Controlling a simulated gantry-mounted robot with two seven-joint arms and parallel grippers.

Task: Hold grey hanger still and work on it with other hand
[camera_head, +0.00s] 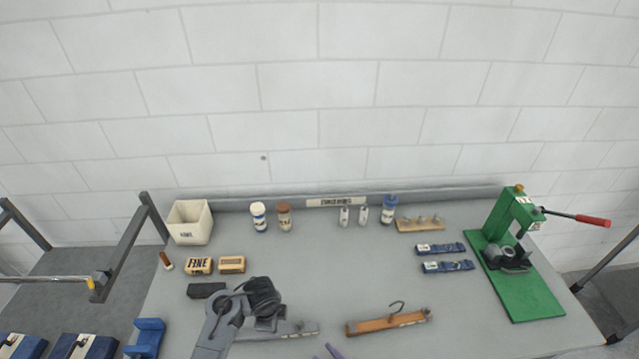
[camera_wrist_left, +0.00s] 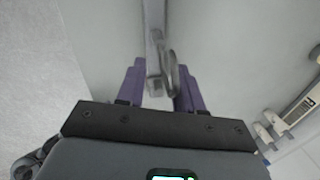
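The grey hanger (camera_head: 303,328) lies on the grey table near the front edge, partly hidden under my left gripper (camera_head: 262,312). In the left wrist view the hanger (camera_wrist_left: 154,40) runs down between the purple fingers of that gripper (camera_wrist_left: 160,88). A finger stands on each side, with gaps showing beside the hanger and its curved hook part (camera_wrist_left: 172,76). Only the purple fingertips of my right gripper (camera_head: 327,352) show at the bottom edge of the head view. They are apart, with bare table between them, just right of and in front of the hanger's end.
An orange-brown wooden hanger (camera_head: 388,321) lies to the right. A green press (camera_head: 512,250) with a red-tipped lever stands far right. Sanding blocks (camera_head: 198,266), a dark block (camera_head: 206,290) and a white bin (camera_head: 190,222) are at left. Bottles (camera_head: 284,217) line the back.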

